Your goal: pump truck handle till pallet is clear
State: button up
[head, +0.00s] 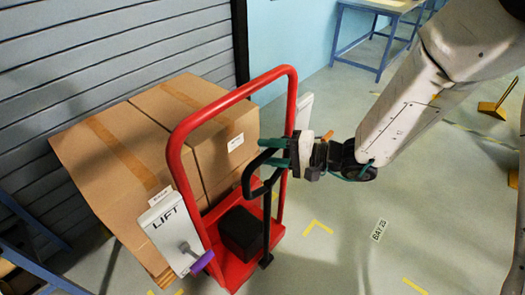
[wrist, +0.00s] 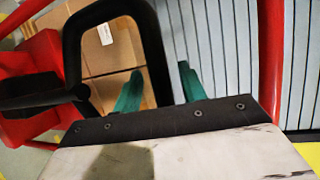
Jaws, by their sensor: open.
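The red pallet truck (head: 175,160) stands at centre left with a tall hoop frame. Its black pump handle (head: 248,182) ends in a loop, which also shows large in the wrist view (wrist: 150,45). My gripper (head: 264,152) is open at the loop's upper part. In the wrist view its green fingers (wrist: 160,80) appear on either side of one loop bar, not closed on it. Contact cannot be told. Cardboard boxes (head: 185,145) sit on the wooden pallet (head: 157,274), mostly hidden; its clearance from the floor cannot be told.
A white LIFT panel (head: 168,228) carries a lever with a purple knob (head: 203,262) at the truck's near left. A black block (head: 240,232) lies on the red base. A blue-legged table (head: 375,45) stands at the back. Floor right of the truck is clear around a BAY label (head: 379,229).

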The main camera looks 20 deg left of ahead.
jog(key=shift+a+f, duration=0.2)
jog(key=shift+a, duration=0.9)
grip_shut()
